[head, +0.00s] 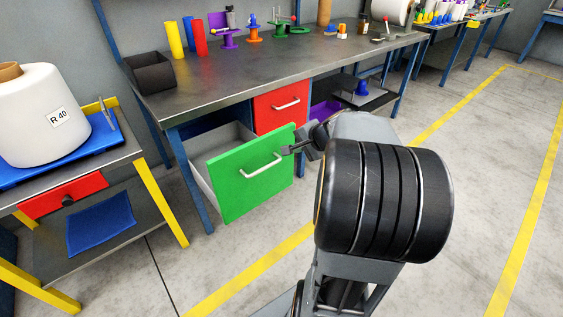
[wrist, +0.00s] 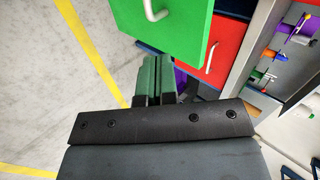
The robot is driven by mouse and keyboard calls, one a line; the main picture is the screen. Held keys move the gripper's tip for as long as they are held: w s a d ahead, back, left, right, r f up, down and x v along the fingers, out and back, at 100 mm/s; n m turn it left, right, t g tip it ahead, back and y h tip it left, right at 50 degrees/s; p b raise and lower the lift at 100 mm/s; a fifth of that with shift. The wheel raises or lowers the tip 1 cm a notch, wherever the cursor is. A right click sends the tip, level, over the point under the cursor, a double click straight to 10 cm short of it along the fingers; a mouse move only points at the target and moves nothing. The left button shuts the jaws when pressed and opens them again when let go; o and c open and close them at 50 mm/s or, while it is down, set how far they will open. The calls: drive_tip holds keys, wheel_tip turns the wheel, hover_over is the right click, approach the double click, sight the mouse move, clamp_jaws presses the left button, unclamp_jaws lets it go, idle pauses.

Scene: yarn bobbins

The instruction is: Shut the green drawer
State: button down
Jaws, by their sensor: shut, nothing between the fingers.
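The green drawer (head: 245,178) stands pulled out from under the grey workbench, with its grey side wall and open inside showing in the head view. Its front has a pale bar handle (head: 261,166). My gripper (head: 286,150) is shut and empty, with its tips at the upper right part of the green front, close to the handle's right end. I cannot tell whether they touch it. In the wrist view the green front (wrist: 172,35) lies just beyond the shut fingers (wrist: 153,80), and the handle (wrist: 156,10) shows at the top edge.
A closed red drawer (head: 281,105) sits beside the green one, and a purple drawer (head: 325,112) is further right. The bench top (head: 290,62) holds a black bin (head: 149,72) and colored bobbins. A side table with a white R 40 roll (head: 45,115) stands left. The floor to the right is clear.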

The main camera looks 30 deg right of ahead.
drive_tip(key=d+f+m, duration=0.1)
drive_tip(key=d+f, duration=0.1)
drive_tip(key=b, duration=0.3)
approach(277, 147)
drive_tip(key=shift+t, duration=0.3)
drive_tip(key=w+f, duration=0.2)
drive_tip(key=f, duration=0.1)
drive_tip(key=a+f, duration=0.1)
drive_tip(key=f, duration=0.1)
drive_tip(key=shift+w+f, duration=0.1)
drive_tip(key=shift+w, duration=1.1)
drive_tip(key=shift+w, duration=0.1)
